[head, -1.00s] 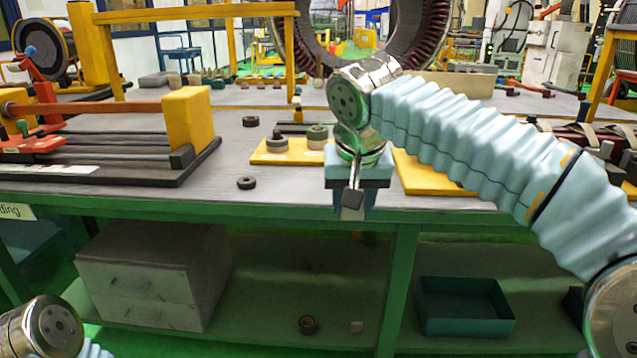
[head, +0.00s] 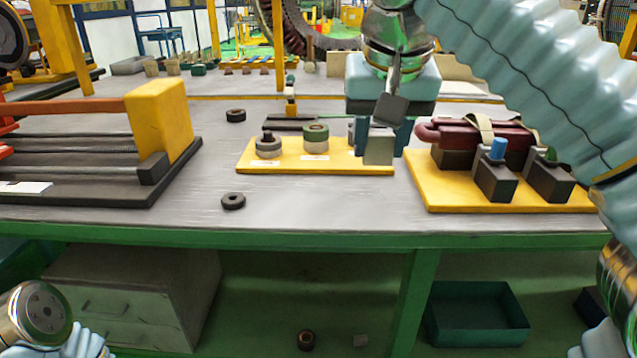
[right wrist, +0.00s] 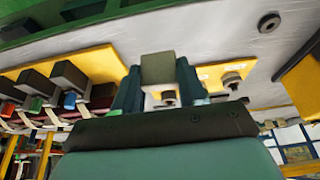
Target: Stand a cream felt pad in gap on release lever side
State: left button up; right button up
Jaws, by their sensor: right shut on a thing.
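My right gripper (head: 379,138) is shut on a small greyish-cream block, which looks like the felt pad (head: 379,150). The pad is upright and sticks out below the fingers, in front of the right end of a yellow board (head: 345,168). In the right wrist view the pad (right wrist: 158,68) shows between the fingertips, with the yellow board behind it. A dark red bundle (head: 485,136) lies on another yellow board (head: 445,195) behind two dark blocks, one with a blue piece (head: 497,149) and one with a green piece. I cannot tell which is the release lever. My left gripper is out of view.
Two round stacks (head: 268,146) (head: 315,138) stand on the first yellow board. Black rings (head: 233,201) (head: 236,115) lie on the grey tabletop. A rail fixture with a yellow block (head: 160,120) fills the left. Below the table are a drawer box and a teal tray (head: 477,314).

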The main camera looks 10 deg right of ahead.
jog(key=w+a+f, duration=0.1)
jog(key=w+f, duration=0.1)
jog(key=w, duration=0.1)
jog(key=w+a+f, duration=0.1)
jog(key=w+f, duration=0.1)
jog(key=w, duration=0.1)
jog(key=w+a+f, duration=0.1)
jog(key=w+f, duration=0.2)
jog(key=w, duration=0.1)
jog(key=shift+a, duration=0.2)
jog(key=shift+w+a+f, duration=0.15)
jog(key=shift+w+f, duration=0.3)
jog(key=shift+f, duration=0.1)
jog(key=x, duration=0.4)
jog(key=shift+s+a+f+b, duration=0.1)
jog(key=shift+a+b, duration=0.25)
jog(key=shift+f, duration=0.25)
jog(key=shift+f, duration=0.15)
jog(key=o, duration=1)
